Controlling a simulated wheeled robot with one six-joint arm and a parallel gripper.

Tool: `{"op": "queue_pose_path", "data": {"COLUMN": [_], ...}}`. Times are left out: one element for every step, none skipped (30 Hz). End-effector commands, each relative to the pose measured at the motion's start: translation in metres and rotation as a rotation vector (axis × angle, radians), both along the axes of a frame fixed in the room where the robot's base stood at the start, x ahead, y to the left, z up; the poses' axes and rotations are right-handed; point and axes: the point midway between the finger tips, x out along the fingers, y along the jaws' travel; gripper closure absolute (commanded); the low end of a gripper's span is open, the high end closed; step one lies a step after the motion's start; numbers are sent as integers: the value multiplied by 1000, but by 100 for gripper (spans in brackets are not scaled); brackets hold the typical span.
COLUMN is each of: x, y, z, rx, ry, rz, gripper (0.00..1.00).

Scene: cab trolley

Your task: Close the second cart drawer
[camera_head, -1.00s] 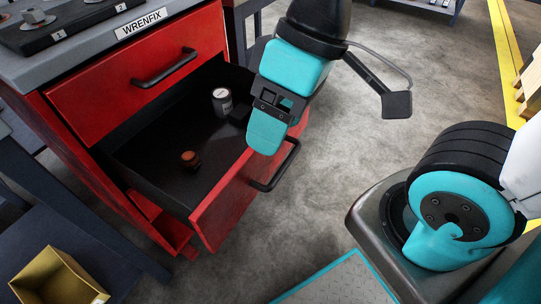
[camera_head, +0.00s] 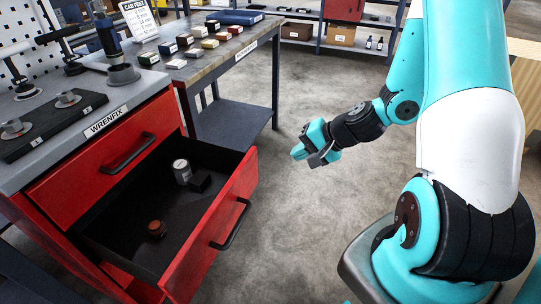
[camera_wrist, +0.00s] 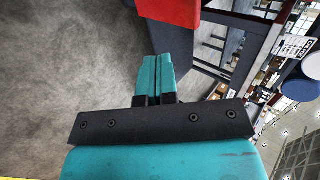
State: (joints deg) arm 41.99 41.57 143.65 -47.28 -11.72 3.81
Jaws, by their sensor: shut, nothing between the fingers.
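The red cart (camera_head: 40,190) stands at the left in the head view. Its second drawer (camera_head: 215,228), below a shut top drawer (camera_head: 104,158), is pulled well out. The open drawer has a black handle (camera_head: 233,224) on its red front. Inside lie a grey can (camera_head: 182,171), a small black block (camera_head: 200,180) and a brown-orange round item (camera_head: 157,229). My gripper (camera_head: 297,152) is to the right of the drawer front, apart from it. In the wrist view its teal fingers (camera_wrist: 157,75) are together with nothing between them. A red surface (camera_wrist: 172,10) shows at the top there.
A workbench (camera_head: 225,50) with several small boxes stands behind the cart. Shelving (camera_head: 330,45) lines the back. Concrete floor (camera_head: 290,230) is clear between the drawer and my base. A knob plate (camera_head: 45,125) sits on the cart top.

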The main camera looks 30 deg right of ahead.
Motion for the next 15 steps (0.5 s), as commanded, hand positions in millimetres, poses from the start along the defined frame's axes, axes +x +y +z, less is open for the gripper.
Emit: {"op": "queue_pose_path", "data": {"x": [1, 2, 4, 7, 9, 13, 16, 20, 25, 29, 33, 38, 42, 46, 51], "y": [-2, -3, -2, -2, 0, 3, 4, 7, 11, 14, 16, 20, 24, 26, 30], "z": [-3, -6, -9, -12, -16, -21, -25, -29, -35, -40, -44, -50, -55, -59, -64], "rx": [3, 2, 2, 2, 1, 2, 2, 2, 1, 1, 1, 0, 2, 0, 0], "ry": [1, 0, 0, 0, 1, 1, 1, 1, 1, 1, 1, 0, 1, 0, 2], "rz": [-11, -13, -15, -15, -15, -15, -17, -15, -16, -15, -16, -14, -14, -14, -13], "gripper": [100, 100, 100, 100, 100, 100, 100, 100, 100, 100, 100, 100, 100, 100, 100]}}
